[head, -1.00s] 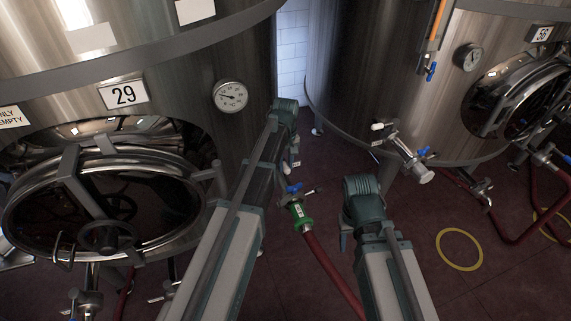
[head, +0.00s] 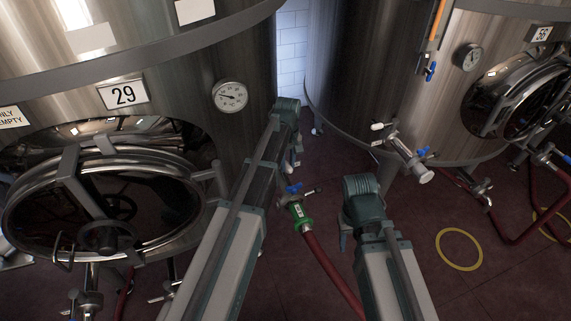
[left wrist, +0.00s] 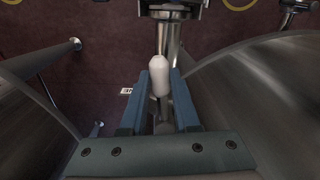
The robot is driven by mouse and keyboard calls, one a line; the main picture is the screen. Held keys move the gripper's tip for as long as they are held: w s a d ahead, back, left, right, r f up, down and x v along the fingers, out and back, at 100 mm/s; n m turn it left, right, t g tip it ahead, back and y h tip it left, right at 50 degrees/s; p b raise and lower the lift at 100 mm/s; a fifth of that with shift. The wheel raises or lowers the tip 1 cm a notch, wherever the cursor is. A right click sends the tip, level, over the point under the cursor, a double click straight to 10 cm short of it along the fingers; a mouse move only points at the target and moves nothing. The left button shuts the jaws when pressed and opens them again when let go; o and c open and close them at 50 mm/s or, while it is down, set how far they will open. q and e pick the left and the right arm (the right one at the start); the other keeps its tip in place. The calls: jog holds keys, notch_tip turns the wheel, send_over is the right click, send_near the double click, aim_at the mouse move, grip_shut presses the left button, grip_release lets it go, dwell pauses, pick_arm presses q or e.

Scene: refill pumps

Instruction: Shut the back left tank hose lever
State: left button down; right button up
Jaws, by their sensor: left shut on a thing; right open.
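In the left wrist view, a lever with a rounded white grip (left wrist: 159,80) on a metal stem stands between the two blue fingers of my left gripper (left wrist: 160,88). The gripper is shut on this grip. A metal pipe fitting (left wrist: 172,40) shows just beyond it. In the head view my left gripper (head: 296,160) is mostly hidden behind its own arm, beside tank 29 (head: 180,80); only a bit of white shows there. My right gripper (head: 345,238) is open and empty over the floor, right of the hose, its fingers partly hidden by its wrist.
A red hose (head: 330,265) with a green coupling and blue-handled valve (head: 293,189) runs between my arms. The right tank (head: 370,70) has an outlet valve (head: 410,158) with a white-tipped lever (head: 378,126). A yellow ring (head: 459,249) lies on open floor.

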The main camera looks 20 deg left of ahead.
pick_arm(q)
jog(key=w+d+n, duration=0.1)
jog(key=w+n, duration=1.1)
jog(key=n, duration=0.4)
jog(key=shift+d+n, duration=0.2)
jog(key=shift+n, duration=0.1)
dwell(0.4)
jog(key=c, duration=0.6)
grip_release()
jog(key=shift+c, duration=0.2)
notch_tip(320, 180, up, 14)
jog(key=p, duration=1.4)
